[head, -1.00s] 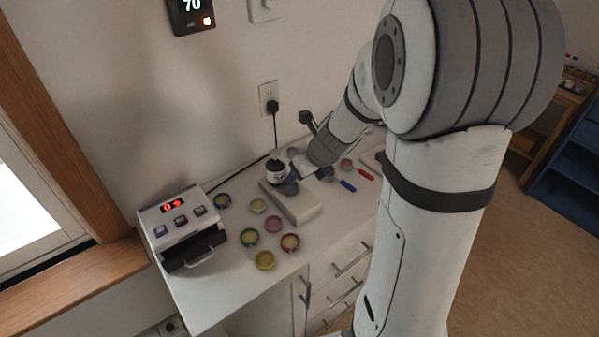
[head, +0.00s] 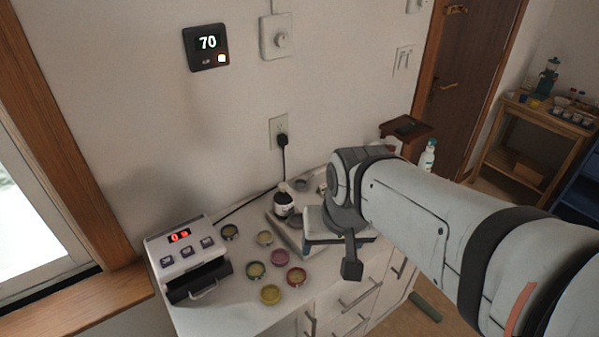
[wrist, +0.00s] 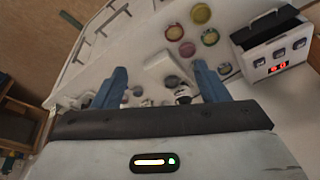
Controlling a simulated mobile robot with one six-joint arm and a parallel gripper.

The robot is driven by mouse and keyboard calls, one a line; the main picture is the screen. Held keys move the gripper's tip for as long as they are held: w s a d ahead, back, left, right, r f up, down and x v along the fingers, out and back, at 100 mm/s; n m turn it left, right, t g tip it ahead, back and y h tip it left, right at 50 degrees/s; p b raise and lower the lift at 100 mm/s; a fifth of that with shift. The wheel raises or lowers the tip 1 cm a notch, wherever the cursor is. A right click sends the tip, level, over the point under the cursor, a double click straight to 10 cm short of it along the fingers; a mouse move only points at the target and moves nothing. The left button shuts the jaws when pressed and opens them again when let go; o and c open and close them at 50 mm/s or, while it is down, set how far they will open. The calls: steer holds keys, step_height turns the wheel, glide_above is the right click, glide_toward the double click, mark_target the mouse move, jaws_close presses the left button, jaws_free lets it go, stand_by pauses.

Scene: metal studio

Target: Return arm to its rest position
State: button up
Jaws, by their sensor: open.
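My gripper (wrist: 160,85) shows in the wrist view with its two blue fingers spread apart and nothing held between them. It points down over the white counter. In the head view my arm reaches in from the right, and my gripper hangs above the counter's right part, hiding some of what lies there. A dark bottle with a white label (head: 284,203) stands just left of my gripper in the head view and apart from it.
A white device with a red display (head: 181,257) stands at the counter's left end. A plugged cord (head: 283,160) runs down the wall. Drawers (head: 350,302) are below. A brown bin (head: 405,133) stands behind my arm.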

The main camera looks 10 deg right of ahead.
steer(key=shift+s+d+n, duration=0.35)
steer(key=shift+s+n, duration=0.15)
steer(key=shift+n, duration=0.3)
steer(key=shift+r, duration=0.1)
steer(key=shift+c, duration=0.5)
